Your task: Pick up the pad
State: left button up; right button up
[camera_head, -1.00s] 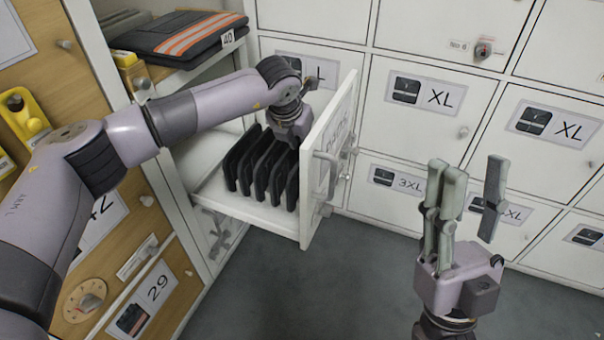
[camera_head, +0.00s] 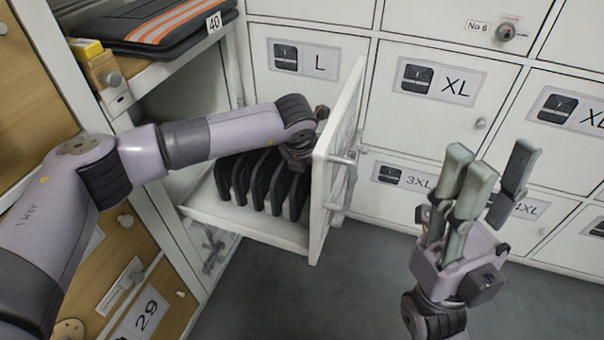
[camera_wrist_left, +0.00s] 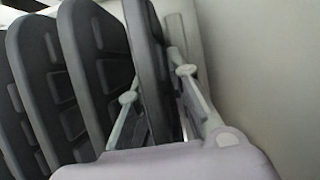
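Several thin black pads (camera_head: 240,180) stand on edge in a row in the open white drawer (camera_head: 222,212). My left gripper (camera_wrist_left: 157,76) reaches down into the drawer, just behind its front panel. In the left wrist view its fingers lie on both sides of the end pad (camera_wrist_left: 146,40), the one nearest the drawer front. Whether they press on it or leave a small gap cannot be told. In the head view the left fingers are mostly hidden by the wrist and pads. My right gripper (camera_head: 494,168) is open and empty, in front of the lockers.
The drawer's front panel (camera_head: 322,205) stands close beside the left gripper, with a handle outside. White lockers labelled L, XL (camera_head: 420,105) and 3XL fill the back. Folded dark clothing with orange stripes (camera_head: 150,28) lies on a shelf above. The grey floor is clear.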

pick_arm(q)
jog(key=shift+s+d, duration=0.1)
jog(key=shift+s, duration=0.05)
jog(key=shift+c, duration=0.2)
grip_shut()
